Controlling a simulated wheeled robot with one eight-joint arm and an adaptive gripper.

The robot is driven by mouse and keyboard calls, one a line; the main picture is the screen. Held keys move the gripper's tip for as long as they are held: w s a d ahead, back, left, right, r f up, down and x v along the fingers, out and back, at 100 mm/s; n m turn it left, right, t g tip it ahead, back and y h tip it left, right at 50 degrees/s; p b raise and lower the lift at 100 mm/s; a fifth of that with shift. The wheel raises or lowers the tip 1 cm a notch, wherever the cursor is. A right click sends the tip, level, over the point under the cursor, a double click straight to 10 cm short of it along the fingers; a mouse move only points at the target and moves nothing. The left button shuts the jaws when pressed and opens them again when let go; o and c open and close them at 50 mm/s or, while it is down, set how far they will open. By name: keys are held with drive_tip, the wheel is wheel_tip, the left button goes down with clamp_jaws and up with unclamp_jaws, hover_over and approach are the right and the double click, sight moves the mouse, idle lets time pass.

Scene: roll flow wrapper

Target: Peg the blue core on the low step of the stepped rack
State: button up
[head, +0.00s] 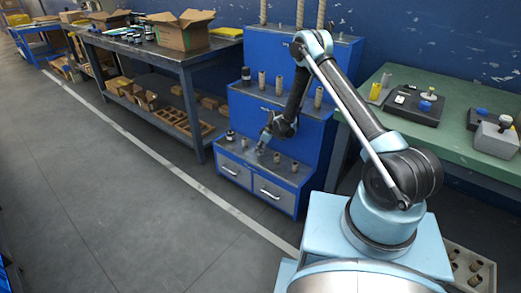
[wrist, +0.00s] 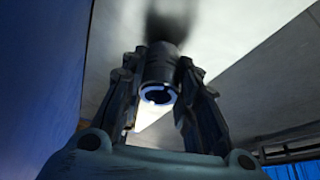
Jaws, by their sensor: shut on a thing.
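The stepped rack (head: 238,104) is blue, with three levels and two drawers at its base. Its low step (head: 284,178) carries short grey pegs (head: 277,157) and a dark roll at its left end. My gripper (head: 262,148) is over the low step, close above its surface. In the wrist view, my gripper (wrist: 160,78) is shut on a dark cylinder with a blue-rimmed hollow end, the blue core (wrist: 158,72). Whether a peg is inside the core cannot be told. In the head view the held core is too small to make out clearly.
The middle step holds several tan cores (head: 262,80) and a dark one (head: 246,73). A dark workbench (head: 185,57) with an open cardboard box (head: 183,31) stands left. A green table (head: 455,105) with devices stands right. The floor in front is clear.

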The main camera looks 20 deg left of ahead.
drive_tip(key=shift+f, duration=0.15)
idle(0.4)
drive_tip(key=o, duration=1)
drive_tip(key=shift+o, duration=0.2)
drive_tip(key=o, duration=0.5)
drive_tip(key=shift+r, duration=4)
